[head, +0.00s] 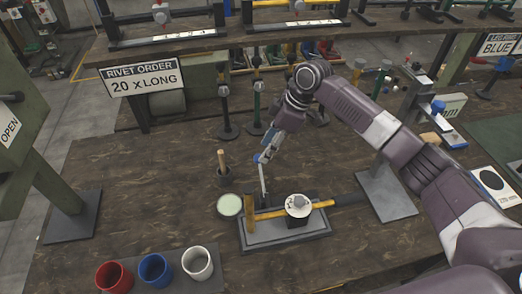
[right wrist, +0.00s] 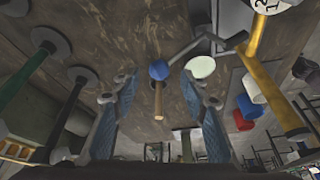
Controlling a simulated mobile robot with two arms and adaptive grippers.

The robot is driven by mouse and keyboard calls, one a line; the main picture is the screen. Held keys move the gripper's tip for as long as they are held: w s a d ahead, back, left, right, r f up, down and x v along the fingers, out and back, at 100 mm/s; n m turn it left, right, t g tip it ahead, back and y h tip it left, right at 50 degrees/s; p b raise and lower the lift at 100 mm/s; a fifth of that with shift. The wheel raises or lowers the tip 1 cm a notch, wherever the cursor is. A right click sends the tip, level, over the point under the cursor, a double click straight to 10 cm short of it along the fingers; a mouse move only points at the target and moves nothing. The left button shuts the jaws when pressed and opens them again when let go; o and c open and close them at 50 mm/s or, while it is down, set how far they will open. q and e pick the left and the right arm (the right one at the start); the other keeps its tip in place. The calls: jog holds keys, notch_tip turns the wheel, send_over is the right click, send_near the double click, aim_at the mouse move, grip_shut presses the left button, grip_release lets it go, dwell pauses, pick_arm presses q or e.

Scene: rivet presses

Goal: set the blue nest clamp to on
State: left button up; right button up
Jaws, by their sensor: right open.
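The blue nest clamp shows as a pale metal lever (head: 264,186) rising from a grey base plate (head: 285,240) on the wooden bench. Its blue ball knob (right wrist: 159,70) sits at the lever's end in the right wrist view. My right gripper (head: 266,154) is above the lever at its upper end. In the right wrist view my right gripper (right wrist: 159,82) is open, one finger on each side of the knob. I cannot tell whether either finger touches it. A yellow bar (head: 322,205) and a white numbered dial (head: 298,206) are on the plate. My left gripper is not in view.
A pale green disc (head: 229,205) and a wooden handle (head: 221,160) stand left of the lever. Red (head: 114,276), blue (head: 155,269) and white (head: 197,263) cups stand at the front left. Black-based posts (head: 227,110) stand behind. The bench's left middle is clear.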

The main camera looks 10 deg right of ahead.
aim_at(263, 180)
jog(key=x, duration=0.3)
jog(key=shift+a+f+p, duration=0.15)
jog(key=shift+f+p, duration=0.05)
jog(key=shift+p, duration=0.15)
jog(key=shift+w+a+f, duration=0.1)
jog(key=shift+w+f, duration=0.05)
jog(key=shift+f, duration=0.2)
jog(key=c, duration=0.7)
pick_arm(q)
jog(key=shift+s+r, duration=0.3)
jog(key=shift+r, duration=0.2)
pick_arm(e)
grip_shut()
